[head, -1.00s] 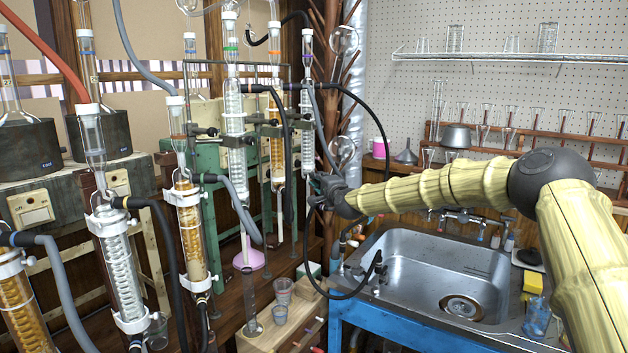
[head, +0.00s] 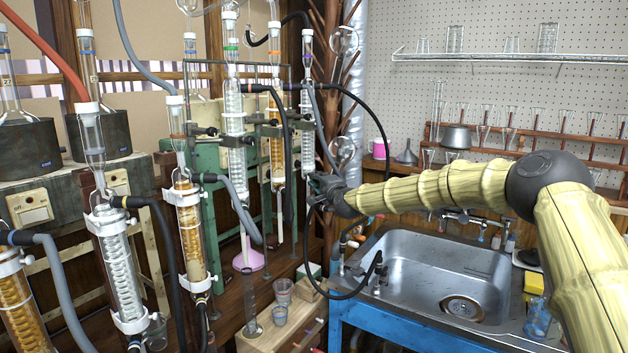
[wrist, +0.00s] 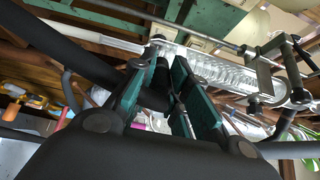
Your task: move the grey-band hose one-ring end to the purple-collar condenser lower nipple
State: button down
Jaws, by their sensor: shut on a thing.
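A clear coil condenser (wrist: 225,72) lies across the wrist view, just beyond my fingertips. My gripper (head: 316,186) is beside the condenser's lower end. In the wrist view my gripper (wrist: 168,72) is shut on a black hose (wrist: 65,48). The hose hangs in a loop (head: 345,297) towards the sink. Its grey band, its ring marking and the lower nipple cannot be made out; contact is unclear.
Other condensers (head: 235,120) and black and grey hoses crowd the rack to the left. A metal clamp (wrist: 275,50) stands close to the fingers in the wrist view. A sink (head: 440,270) with taps lies below my arm. Beakers (head: 282,290) stand low on a wooden surface.

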jog(key=shift+w, duration=0.2)
dwell(0.5)
jog(key=shift+w+a, duration=0.2)
jog(key=shift+w, duration=0.2)
jog(key=shift+w+a+b, duration=0.15)
jog(key=shift+w+b, duration=0.2)
jog(key=shift+b, duration=0.05)
dwell(0.6)
jog(key=c, duration=1.3)
grip_release()
